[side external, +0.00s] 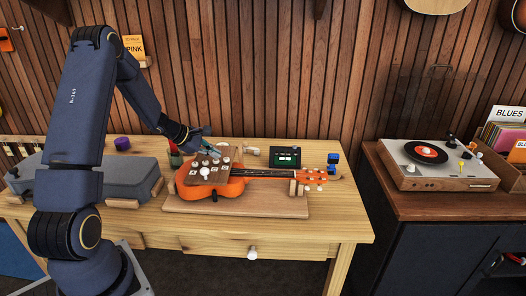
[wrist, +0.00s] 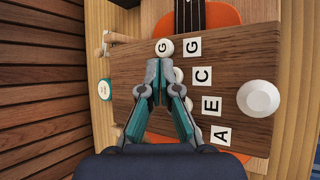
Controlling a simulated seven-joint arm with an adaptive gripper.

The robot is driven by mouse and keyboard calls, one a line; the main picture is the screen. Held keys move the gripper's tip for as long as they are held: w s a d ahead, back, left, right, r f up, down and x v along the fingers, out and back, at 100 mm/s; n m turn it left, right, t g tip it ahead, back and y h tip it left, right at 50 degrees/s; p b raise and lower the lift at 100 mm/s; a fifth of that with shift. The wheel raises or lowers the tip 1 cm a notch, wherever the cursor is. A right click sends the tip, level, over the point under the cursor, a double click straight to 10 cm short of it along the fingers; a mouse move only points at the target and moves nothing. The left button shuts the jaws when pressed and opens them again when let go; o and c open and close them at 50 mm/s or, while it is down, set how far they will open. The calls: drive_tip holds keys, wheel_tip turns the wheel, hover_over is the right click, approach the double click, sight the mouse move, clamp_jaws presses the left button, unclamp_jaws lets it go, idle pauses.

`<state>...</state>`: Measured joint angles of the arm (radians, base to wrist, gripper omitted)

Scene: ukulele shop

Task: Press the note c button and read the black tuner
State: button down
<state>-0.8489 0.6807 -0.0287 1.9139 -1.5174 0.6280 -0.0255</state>
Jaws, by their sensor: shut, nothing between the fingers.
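An orange ukulele (side external: 250,190) lies on a wooden cradle, with a brown button board over its body. In the wrist view the board (wrist: 150,75) carries a G button (wrist: 163,47) and the letter labels G, C (wrist: 201,76), E and A. A pale button beside the C label is mostly hidden behind my fingers. My gripper (wrist: 160,68) is shut and empty, its tips over the board between the G button and that partly hidden one. Contact cannot be told. The black tuner (side external: 286,157) stands behind the neck with a lit green display, too small to read.
A large white knob (wrist: 258,98) stands on the board to the right of the labels. Blue blocks (side external: 333,159) sit right of the tuner. A grey case (side external: 125,178) lies at the left of the table (side external: 345,220). The table's front right is clear.

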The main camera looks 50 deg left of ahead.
sight(215, 161)
drive_tip(key=shift+f, duration=0.6)
idle(0.7)
idle(0.4)
drive_tip(key=shift+r, duration=0.95)
drive_tip(key=shift+r, duration=2.55)
drive_tip(key=shift+w+d, duration=0.1)
